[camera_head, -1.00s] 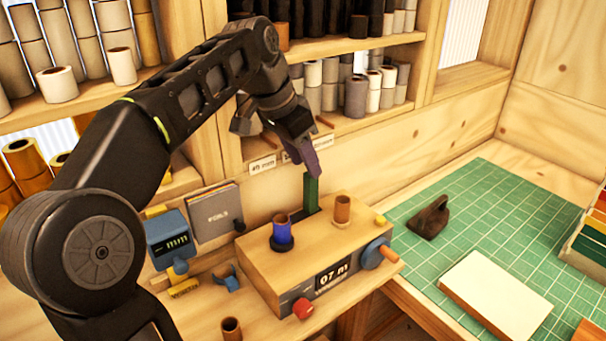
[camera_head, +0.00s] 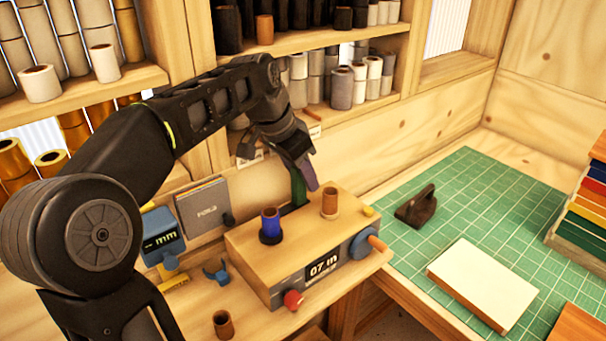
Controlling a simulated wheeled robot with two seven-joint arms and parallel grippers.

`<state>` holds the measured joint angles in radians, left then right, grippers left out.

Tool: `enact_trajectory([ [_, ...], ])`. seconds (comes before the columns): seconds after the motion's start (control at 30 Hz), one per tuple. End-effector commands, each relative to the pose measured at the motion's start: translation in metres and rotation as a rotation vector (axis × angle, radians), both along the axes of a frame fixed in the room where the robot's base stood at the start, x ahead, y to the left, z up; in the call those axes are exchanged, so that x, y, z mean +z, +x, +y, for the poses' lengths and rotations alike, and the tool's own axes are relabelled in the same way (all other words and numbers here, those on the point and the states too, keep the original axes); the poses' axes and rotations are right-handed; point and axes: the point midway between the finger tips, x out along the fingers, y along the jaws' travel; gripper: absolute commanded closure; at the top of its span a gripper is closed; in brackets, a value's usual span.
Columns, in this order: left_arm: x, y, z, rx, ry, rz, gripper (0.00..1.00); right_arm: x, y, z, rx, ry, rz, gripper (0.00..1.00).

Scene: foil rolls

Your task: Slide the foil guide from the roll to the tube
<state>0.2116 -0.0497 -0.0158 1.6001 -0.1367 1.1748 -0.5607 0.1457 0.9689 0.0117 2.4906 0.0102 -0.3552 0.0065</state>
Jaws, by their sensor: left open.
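The winder box (camera_head: 262,238) stands on the bench with a "07 m" display. A blue foil roll (camera_head: 270,224) stands upright on its left, and a bare brown tube (camera_head: 329,201) stands upright on its right. The green foil guide (camera_head: 298,190) is an upright piece at the back of the box, between roll and tube. My left gripper (camera_head: 305,172) comes down over the guide's top from behind. It is open, with a purple-tinted finger on the guide's right side; the other finger is largely hidden. I cannot tell if they touch. My right gripper is out of view.
The box has a blue crank (camera_head: 364,245) at right and a red knob (camera_head: 292,299) in front. A loose brown tube (camera_head: 223,324) stands front left. A green mat (camera_head: 470,210) at right holds a dark iron-like tool (camera_head: 416,207) and a pale block (camera_head: 484,284).

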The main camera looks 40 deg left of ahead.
Motion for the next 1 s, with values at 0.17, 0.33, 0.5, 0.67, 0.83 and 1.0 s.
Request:
enact_trajectory([
  [0.17, -0.0081, 0.0030, -0.0008, 0.001, 0.000, 0.000, 0.59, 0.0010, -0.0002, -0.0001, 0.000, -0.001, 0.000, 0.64],
  [0.33, -0.0084, 0.0032, -0.0008, 0.000, 0.000, -0.001, 0.59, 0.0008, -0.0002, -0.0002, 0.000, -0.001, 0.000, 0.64],
  [0.5, -0.0082, 0.0032, -0.0008, 0.000, 0.001, -0.001, 0.69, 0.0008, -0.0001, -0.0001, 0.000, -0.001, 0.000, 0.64],
  [0.67, -0.0081, 0.0031, -0.0007, 0.000, 0.001, -0.001, 0.82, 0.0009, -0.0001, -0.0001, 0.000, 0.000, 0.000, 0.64],
  [0.83, -0.0079, 0.0032, -0.0008, 0.000, 0.001, -0.001, 0.96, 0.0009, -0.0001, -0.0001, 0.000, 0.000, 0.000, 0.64],
  [1.0, -0.0079, 0.0032, -0.0008, 0.000, 0.001, -0.001, 1.00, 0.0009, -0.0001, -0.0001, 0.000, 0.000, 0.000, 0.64],
])
